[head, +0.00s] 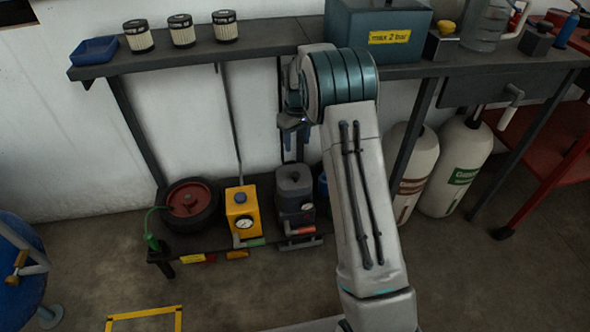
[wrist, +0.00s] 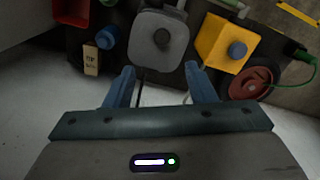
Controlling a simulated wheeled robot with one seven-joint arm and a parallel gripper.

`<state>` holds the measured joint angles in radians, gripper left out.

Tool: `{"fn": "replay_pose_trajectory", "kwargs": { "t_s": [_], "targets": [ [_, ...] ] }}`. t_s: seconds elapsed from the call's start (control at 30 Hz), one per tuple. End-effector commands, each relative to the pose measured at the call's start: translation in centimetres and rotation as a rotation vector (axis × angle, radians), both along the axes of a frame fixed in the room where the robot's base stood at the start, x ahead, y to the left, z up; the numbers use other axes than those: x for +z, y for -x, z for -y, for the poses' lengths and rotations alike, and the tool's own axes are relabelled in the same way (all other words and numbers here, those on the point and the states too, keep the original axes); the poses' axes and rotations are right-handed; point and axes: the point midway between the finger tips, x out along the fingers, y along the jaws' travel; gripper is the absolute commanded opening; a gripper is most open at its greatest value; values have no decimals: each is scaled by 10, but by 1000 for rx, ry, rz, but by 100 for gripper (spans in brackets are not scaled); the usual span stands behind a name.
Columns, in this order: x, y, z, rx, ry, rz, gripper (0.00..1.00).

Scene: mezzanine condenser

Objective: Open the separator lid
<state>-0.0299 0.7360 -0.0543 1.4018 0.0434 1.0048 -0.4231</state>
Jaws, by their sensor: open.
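A dark grey unit with a rounded top (head: 294,181) stands on the lower shelf; I take it for the separator, though no label on it is readable. In the wrist view, its grey lid (wrist: 159,40) with a round darker knob shows just beyond my fingertips. The lid looks closed. My gripper (wrist: 161,80) has its two blue fingers spread apart with nothing between them. In the head view, my gripper (head: 293,132) points down above the grey unit, partly hidden by my arm. I cannot tell a contact with the lid; they look apart.
A yellow gauge unit (head: 242,212) and a red reel (head: 190,203) stand left of the grey unit. The upper bench (head: 270,41) overhangs, carrying several filters and a teal box (head: 372,28). Gas cylinders (head: 456,165) stand right. The floor in front is mostly clear.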

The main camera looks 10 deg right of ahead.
Motion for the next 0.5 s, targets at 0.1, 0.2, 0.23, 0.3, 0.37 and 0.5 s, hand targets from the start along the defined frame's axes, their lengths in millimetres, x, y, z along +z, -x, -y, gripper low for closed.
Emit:
{"fn": "replay_pose_trajectory", "kwargs": {
  "t_s": [0.1,0.2,0.23,0.3,0.37,0.5],
  "targets": [
    [-15,0,-4,7,0,-2,50],
    [-33,0,-5,9,0,-3,50],
    [-39,0,-5,9,0,-3,50],
    [-55,0,-5,9,0,-3,50],
    [-68,0,-5,8,1,-4,50],
    [-97,0,-4,7,1,-4,50]
  ]
}}
